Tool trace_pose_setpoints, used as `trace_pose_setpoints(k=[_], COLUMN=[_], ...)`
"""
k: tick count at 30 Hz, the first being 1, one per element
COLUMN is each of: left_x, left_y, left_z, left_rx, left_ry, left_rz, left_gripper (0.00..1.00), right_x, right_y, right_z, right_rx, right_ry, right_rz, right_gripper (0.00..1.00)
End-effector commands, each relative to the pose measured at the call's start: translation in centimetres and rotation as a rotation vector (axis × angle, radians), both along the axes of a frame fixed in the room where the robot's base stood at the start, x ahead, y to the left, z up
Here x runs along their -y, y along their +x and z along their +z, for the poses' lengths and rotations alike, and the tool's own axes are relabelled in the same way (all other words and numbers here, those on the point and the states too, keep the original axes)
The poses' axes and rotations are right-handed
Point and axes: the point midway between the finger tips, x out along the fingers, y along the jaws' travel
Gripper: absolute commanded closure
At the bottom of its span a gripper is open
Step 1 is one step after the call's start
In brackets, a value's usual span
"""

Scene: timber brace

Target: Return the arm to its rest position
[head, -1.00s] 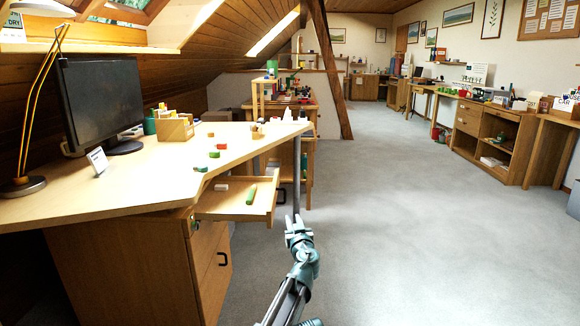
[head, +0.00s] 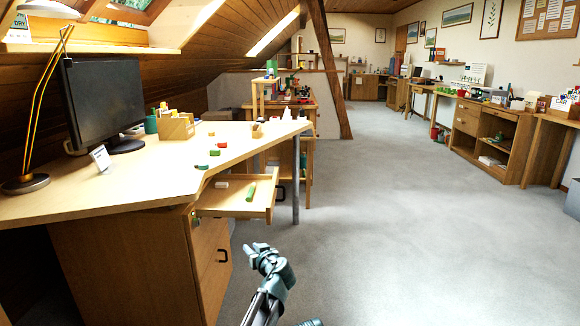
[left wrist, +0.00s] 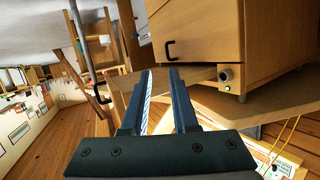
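My left gripper (head: 252,249) hangs over the carpet in the head view, in front of and below the open drawer (head: 232,211) of the desk. It is apart from the drawer and the desk cabinet. In the left wrist view its two fingers (left wrist: 160,72) stand apart with nothing between them.
The wooden desk (head: 100,190) with its cabinet (head: 140,260) stands at the left. A green stick (head: 251,191) and a white block (head: 221,184) lie in the open drawer. A monitor (head: 100,105) stands on the desk. Carpet (head: 400,230) to the right is clear.

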Motion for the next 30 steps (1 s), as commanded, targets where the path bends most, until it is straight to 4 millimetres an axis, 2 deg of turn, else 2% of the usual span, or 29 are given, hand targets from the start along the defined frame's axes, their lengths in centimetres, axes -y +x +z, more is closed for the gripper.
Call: trace_pose_setpoints(k=[1, 4, 6, 10, 15, 21, 27, 30], left_x=[-1.9, -5.2, -7.3, -8.8, -8.4, -6.9, -4.8, -3.0], left_y=[-1.9, -5.9, -9.7, -16.3, -22.4, -27.8, -32.2, -32.4], left_z=[-1.1, -4.1, -6.7, -10.8, -13.7, -15.3, -15.5, -13.8], left_rx=[-0.057, -0.219, -0.373, -0.645, -0.882, -1.063, -1.185, -1.209], left_ry=[-0.005, -0.022, -0.048, -0.112, -0.193, -0.277, -0.347, -0.302], left_rz=[0.034, 0.092, 0.117, 0.086, -0.021, -0.177, -0.352, -0.379], left_gripper=[0.73, 0.73, 0.73, 0.73, 0.73, 0.73, 0.73, 0.73], right_x=[0.0, 0.0, 0.0, 0.0, 0.0, 0.0, 0.0, 0.0], right_y=[0.0, 0.0, 0.0, 0.0, 0.0, 0.0, 0.0, 0.0], right_z=[0.0, 0.0, 0.0, 0.0, 0.0, 0.0, 0.3, 2.1], right_rx=[0.0, 0.0, 0.0, 0.0, 0.0, 0.0, 0.0, 0.0], right_ry=[0.0, 0.0, 0.0, 0.0, 0.0, 0.0, 0.0, 0.0], right_rz=[0.0, 0.0, 0.0, 0.0, 0.0, 0.0, 0.0, 0.002], right_gripper=[0.5, 0.5, 0.5, 0.5, 0.5, 0.5, 0.5, 0.5])
